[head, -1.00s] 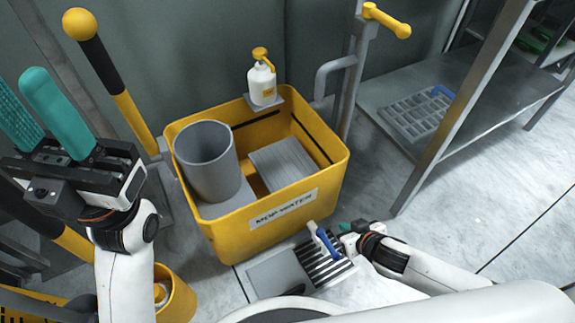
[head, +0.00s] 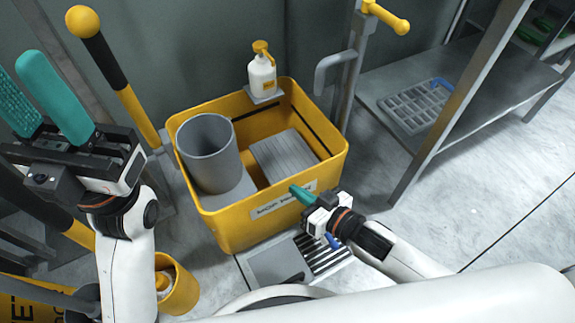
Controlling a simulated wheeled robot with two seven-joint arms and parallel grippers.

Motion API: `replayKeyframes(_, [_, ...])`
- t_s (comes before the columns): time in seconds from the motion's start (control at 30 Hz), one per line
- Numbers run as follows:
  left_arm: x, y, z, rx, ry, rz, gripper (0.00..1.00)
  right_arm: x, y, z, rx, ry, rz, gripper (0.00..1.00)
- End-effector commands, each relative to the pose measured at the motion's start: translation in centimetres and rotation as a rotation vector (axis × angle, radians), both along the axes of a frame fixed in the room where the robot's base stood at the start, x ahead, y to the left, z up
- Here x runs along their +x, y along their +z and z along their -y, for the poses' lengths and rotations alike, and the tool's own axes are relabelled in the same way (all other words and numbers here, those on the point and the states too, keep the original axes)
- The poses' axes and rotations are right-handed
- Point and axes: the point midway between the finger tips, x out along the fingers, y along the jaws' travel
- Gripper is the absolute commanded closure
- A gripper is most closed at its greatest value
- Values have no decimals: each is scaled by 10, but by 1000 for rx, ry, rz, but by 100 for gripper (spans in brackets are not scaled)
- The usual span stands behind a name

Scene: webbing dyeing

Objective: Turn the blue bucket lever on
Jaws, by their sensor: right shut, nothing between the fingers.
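A yellow bucket (head: 230,228) labelled for mop water stands on the floor in the middle of the head view. A small part of the blue lever (head: 333,241) shows low at the bucket's front right, just below my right gripper. The rest of the lever is hidden behind that gripper and wrist, so its position cannot be told. My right gripper (head: 302,194) is shut and empty, its teal fingertips in front of the label at the bucket's front wall. My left gripper (head: 18,72) is open and empty at the far left, with its teal fingers apart.
A grey cylinder (head: 208,160) stands inside the bucket. A white pump bottle (head: 262,76) sits on its back rim. A grey floor grate (head: 275,262) lies in front. A metal shelf (head: 470,85) with a grey tray (head: 415,108) stands right. Floor at right is clear.

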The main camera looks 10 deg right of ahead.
Motion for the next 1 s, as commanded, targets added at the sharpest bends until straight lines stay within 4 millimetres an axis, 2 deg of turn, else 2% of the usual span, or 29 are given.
replayKeyframes(0.3, [0, 8, 0, 0, 0, 0, 64, -1, 62, -21, 108, 39, 173, 100])
replayKeyframes(0.5, [0, 12, 0, 0, 0, 0, 64, -3, 92, -27, 158, 51, 263, 100])
replayKeyframes(0.63, [0, 13, 0, 0, 0, 0, 64, -4, 103, -29, 174, 53, 299, 100])
replayKeyframes(0.93, [0, 13, 0, 0, 0, -1, 64, -5, 109, -29, 184, 54, 319, 100])
replayKeyframes(1.0, [0, 12, 0, 0, -1, -5, 64, -6, 117, -30, 196, 55, 340, 100])
